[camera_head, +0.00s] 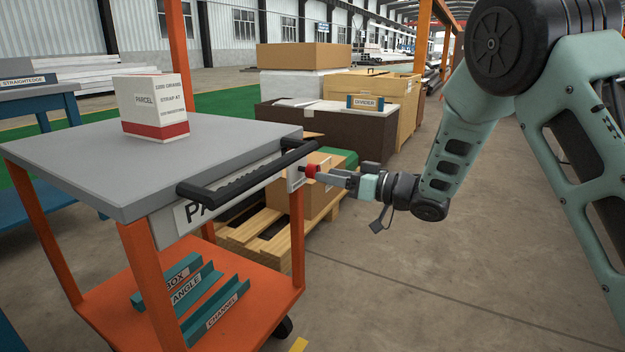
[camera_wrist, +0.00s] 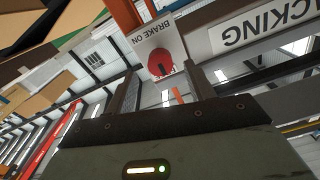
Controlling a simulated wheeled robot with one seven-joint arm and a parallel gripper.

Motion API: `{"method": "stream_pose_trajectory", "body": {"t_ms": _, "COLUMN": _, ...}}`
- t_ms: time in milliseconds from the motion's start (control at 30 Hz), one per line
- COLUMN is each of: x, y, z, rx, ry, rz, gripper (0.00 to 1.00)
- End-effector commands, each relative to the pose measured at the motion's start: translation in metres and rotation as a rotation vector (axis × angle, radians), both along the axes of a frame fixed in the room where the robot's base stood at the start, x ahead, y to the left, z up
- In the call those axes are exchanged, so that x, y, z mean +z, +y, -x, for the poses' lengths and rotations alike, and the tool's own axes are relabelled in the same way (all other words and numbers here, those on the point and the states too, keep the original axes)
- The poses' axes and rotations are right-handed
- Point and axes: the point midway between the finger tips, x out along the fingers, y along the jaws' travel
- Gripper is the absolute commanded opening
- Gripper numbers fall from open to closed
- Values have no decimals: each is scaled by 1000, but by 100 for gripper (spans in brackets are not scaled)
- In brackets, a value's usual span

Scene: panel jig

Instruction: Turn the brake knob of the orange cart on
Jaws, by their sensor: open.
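The orange cart (camera_head: 292,240) has a grey top and a black push handle (camera_head: 245,170). Its red brake knob (camera_head: 311,170) sits on a small pale plate at the cart's right corner post. In the wrist view the knob (camera_wrist: 161,64) is a red disc with a dark mark, on a white plate (camera_wrist: 152,38) reading "BRAKE ON", which appears upside down. My gripper (camera_head: 328,174) points left at the knob from the right. In the wrist view its fingers (camera_wrist: 160,86) are apart, with the knob ahead between their tips; contact cannot be told.
The push handle juts out just left of the knob. A white parcel box (camera_head: 152,107) stands on the cart top, and several teal profiles (camera_head: 190,295) lie on its lower shelf. A pallet with a cardboard box (camera_head: 318,195) is behind. The floor to the right is clear.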

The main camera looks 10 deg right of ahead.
Motion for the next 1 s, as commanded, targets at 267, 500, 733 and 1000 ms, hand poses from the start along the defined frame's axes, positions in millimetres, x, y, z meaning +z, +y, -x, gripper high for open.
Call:
{"method": "stream_pose_trajectory", "body": {"t_ms": 267, "x": -2, "y": 35, "z": -27, "rx": 2, "ry": -1, "rz": 2, "gripper": 54}}
{"method": "stream_pose_trajectory", "body": {"t_ms": 500, "x": -1, "y": 44, "z": -35, "rx": -1, "ry": 0, "rz": 0, "gripper": 54}}
{"method": "stream_pose_trajectory", "body": {"t_ms": 733, "x": 0, "y": 44, "z": -35, "rx": -1, "ry": 0, "rz": 0, "gripper": 54}}
{"method": "stream_pose_trajectory", "body": {"t_ms": 1000, "x": 0, "y": 44, "z": -35, "rx": -1, "ry": 0, "rz": 0, "gripper": 9}}
